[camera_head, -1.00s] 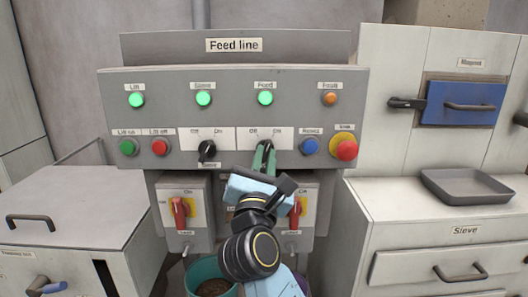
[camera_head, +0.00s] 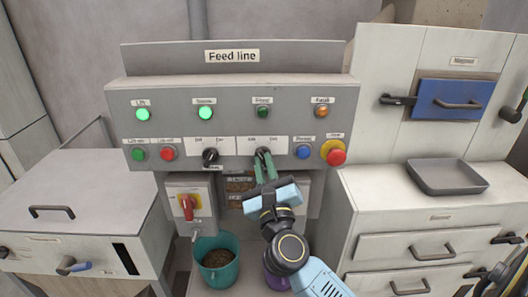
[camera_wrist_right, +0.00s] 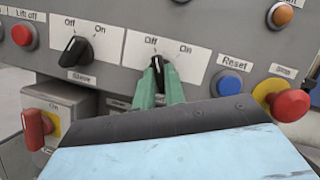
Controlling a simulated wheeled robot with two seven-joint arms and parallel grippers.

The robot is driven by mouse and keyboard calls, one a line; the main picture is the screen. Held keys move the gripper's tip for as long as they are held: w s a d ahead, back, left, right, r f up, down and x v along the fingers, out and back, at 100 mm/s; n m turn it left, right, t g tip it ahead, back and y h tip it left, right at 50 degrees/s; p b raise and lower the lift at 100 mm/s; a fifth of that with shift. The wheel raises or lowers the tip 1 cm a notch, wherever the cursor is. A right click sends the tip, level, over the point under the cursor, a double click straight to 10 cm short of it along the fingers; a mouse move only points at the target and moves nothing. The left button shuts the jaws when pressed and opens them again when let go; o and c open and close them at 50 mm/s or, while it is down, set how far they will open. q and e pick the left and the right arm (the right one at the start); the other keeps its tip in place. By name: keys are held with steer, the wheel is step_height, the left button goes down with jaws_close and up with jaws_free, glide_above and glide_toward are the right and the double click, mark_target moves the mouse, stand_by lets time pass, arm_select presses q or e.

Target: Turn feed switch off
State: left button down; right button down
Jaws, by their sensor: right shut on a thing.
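The feed switch is a black rotary knob (camera_wrist_right: 158,72) on a white Off/On plate (camera_wrist_right: 180,52) of the grey Feed line panel (camera_head: 300,88). In the right wrist view its knob points up and a little left, toward Off. My right gripper (camera_head: 264,160) is shut on this knob, with its green fingers on either side; they partly hide it. The Feed lamp (camera_head: 262,112) above it is dark green, unlit. The Lift lamp (camera_head: 143,114) and Sieve lamp (camera_head: 205,112) glow bright green. My left gripper is not in view.
The Sieve switch (camera_head: 210,157) is left of the feed switch. A blue Reset button (camera_head: 303,152) and a red stop button (camera_head: 335,154) are close on the right. Below are a red-handled isolator (camera_head: 188,207) and a teal bucket (camera_head: 217,262). A grey tray (camera_head: 447,178) lies on the right cabinet.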

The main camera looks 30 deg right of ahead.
steer(key=shift+n+p, duration=0.55)
steer(key=shift+n, duration=0.15)
steer(key=shift+y, duration=0.4)
steer(key=c, duration=1.5)
jaws_free()
steer(key=shift+o, duration=0.2)
steer(key=b+v, duration=0.4)
steer(key=v, duration=0.9)
steer(key=shift+s, duration=0.15)
